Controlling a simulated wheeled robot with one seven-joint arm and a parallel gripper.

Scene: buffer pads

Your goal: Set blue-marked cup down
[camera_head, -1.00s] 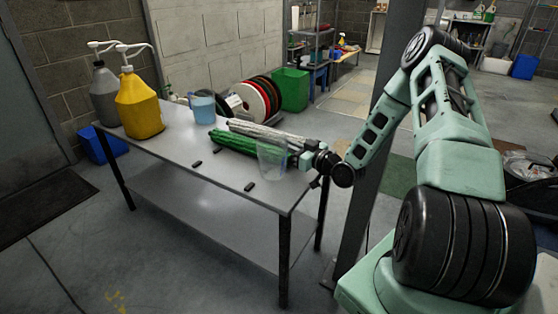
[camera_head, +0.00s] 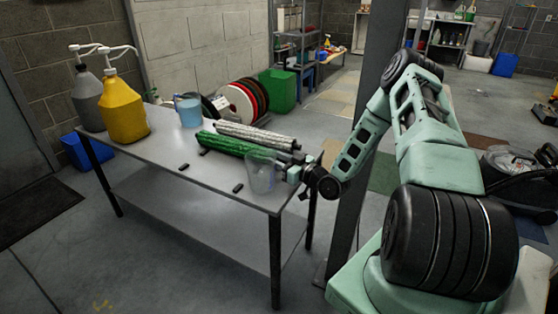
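A clear, see-through cup (camera_head: 262,175) is upright at the right end of the grey metal table (camera_head: 215,182). My gripper (camera_head: 284,172) reaches in from the right and is against the cup's right side, apparently shut on it. The fingertips are small and partly hidden. The cup's base is at or just above the tabletop; I cannot tell whether it touches. No blue mark is clear on it. A light blue cup (camera_head: 189,112) stands at the back of the table.
Small black pads lie near the table's front, one (camera_head: 238,188) just left of the clear cup and one (camera_head: 184,166) further left. A green roll (camera_head: 225,144) and a white roll (camera_head: 255,135) lie behind. Yellow (camera_head: 124,110) and grey (camera_head: 88,102) pump bottles stand at the left.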

